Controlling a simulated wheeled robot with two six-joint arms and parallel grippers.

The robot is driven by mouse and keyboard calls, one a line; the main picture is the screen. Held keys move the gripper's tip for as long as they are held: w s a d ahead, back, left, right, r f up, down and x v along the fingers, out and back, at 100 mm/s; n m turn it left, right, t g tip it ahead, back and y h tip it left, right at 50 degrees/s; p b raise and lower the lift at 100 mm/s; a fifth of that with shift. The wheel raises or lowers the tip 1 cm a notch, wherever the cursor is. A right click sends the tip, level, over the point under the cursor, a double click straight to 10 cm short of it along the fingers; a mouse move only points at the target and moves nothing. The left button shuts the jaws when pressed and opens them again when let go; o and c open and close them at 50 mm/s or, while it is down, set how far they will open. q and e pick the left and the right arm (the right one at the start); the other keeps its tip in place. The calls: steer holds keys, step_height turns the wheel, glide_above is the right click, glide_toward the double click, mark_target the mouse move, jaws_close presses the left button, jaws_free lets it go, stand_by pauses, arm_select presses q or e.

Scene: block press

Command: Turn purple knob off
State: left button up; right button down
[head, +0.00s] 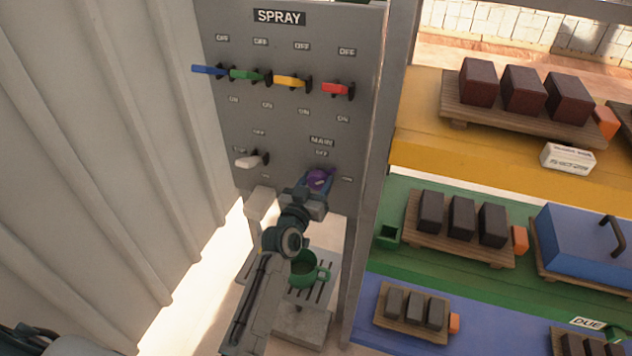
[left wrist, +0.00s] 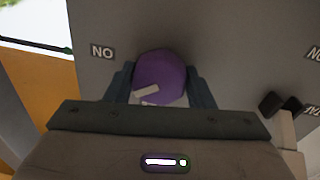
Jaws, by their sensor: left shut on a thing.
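The purple knob (head: 319,179) sits low on the grey spray panel (head: 300,130), under the MAIN label. My left gripper (head: 314,186) is at the knob, its fingers closed around it. In the left wrist view the purple knob (left wrist: 160,78) fills the space between the two fingers of my left gripper (left wrist: 160,92). A pale mark shows at its lower left, and an upside-down "ON" label is to its left. The fingers hide the knob's sides. My right gripper is not in view.
Blue (head: 208,70), green (head: 246,75), yellow (head: 290,81) and red (head: 335,88) levers line the panel above. A white lever (head: 249,161) is left of the knob. A green mug (head: 305,272) stands below. Shelves with dark blocks are at right.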

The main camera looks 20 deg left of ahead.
arm_select(q)
steer(key=n+p, duration=0.1)
steer(key=n, duration=0.5)
steer(key=shift+r+y, duration=0.15)
steer(key=shift+y, duration=0.15)
steer(key=n+p, duration=0.2)
steer(key=n, duration=0.2)
steer(key=shift+n+t+y, duration=0.3)
steer(key=shift+n+y, duration=0.1)
steer(key=shift+d+n, duration=0.1)
steer(key=shift+n, duration=0.4)
steer(key=o, duration=0.9)
steer(key=shift+c, duration=0.2)
steer(key=shift+o, duration=0.5)
steer(key=shift+s+f, duration=0.1)
steer(key=shift+f, duration=0.1)
